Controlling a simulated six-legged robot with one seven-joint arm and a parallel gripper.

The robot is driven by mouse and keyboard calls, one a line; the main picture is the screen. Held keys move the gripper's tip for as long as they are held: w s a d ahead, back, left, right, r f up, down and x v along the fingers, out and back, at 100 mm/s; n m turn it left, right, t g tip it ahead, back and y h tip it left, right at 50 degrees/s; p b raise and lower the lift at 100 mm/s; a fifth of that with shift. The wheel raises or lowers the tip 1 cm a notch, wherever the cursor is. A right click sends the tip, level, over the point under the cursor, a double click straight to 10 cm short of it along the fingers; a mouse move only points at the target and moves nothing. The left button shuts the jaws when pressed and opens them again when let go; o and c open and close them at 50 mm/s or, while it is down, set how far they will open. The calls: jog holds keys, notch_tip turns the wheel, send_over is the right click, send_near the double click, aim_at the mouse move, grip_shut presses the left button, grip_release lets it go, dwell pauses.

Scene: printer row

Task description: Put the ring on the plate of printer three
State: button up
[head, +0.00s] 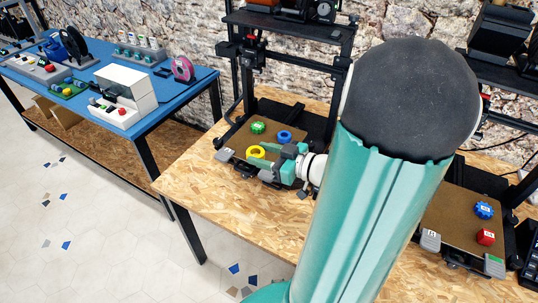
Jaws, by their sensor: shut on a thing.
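My gripper (261,158) reaches in low over the front of the brown plate (235,139) of the printer at picture centre. It is shut on a yellow ring (252,152), which sits at its fingertips; whether the ring touches the plate I cannot tell. A blue ring (284,135) lies on the same plate behind the gripper, with a green round part (258,127) to its left. Another printer's brown plate (455,215) is at the right, partly behind my arm. No printer number is readable.
The right plate carries a blue gear (484,210) and a red cube (486,236). The wooden table (205,165) has free room at its front left. A blue table (185,82) at the left holds boxes and parts. Black printer frames stand upright around both plates.

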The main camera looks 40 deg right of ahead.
jog(key=w+d+f, duration=0.2)
jog(key=d, duration=0.1)
jog(key=w+d+f, duration=0.2)
jog(key=d+f, duration=0.1)
jog(key=d, duration=0.1)
jog(key=w+d+f, duration=0.2)
jog(key=d+f, duration=0.1)
jog(key=shift+w+d, duration=0.15)
jog(key=shift+d, duration=0.15)
jog(key=shift+w+d+f, duration=0.2)
jog(key=shift+d+f, duration=0.1)
jog(key=shift+f, duration=0.15)
jog(key=f, duration=0.3)
jog(key=shift+w+d+f, duration=0.1)
jog(key=shift+w+d, duration=0.1)
jog(key=shift+d, duration=0.2)
jog(key=shift+f, duration=0.25)
jog(key=shift+f, duration=0.25)
jog(key=o, duration=1)
jog(key=shift+c, duration=0.2)
